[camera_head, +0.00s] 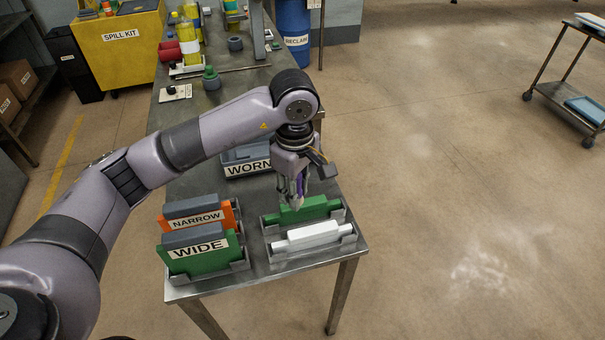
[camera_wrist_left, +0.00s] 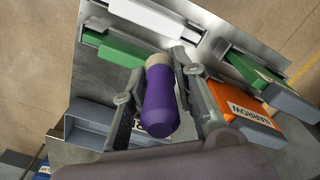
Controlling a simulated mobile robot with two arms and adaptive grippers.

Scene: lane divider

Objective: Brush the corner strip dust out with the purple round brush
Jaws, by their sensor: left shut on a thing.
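My left gripper (camera_head: 297,192) points down above the green divider strip (camera_head: 318,209) at the near right of the bench. It is shut on the purple round brush (camera_wrist_left: 160,105), whose purple handle and tan collar show in the left wrist view. In the head view only a thin purple sliver of it shows between the fingers. I cannot tell whether its tip touches the green strip. A white strip (camera_head: 318,235) lies in a grey holder in front of the green one. Any dust is too small to see. My right gripper is not in view.
An orange NARROW divider (camera_head: 197,218) and a green WIDE divider (camera_head: 201,256) stand in grey racks to the left. A grey bin labelled WORN (camera_head: 247,169) is behind the gripper. Bottles and tools stand at the bench's far end. Open floor lies to the right.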

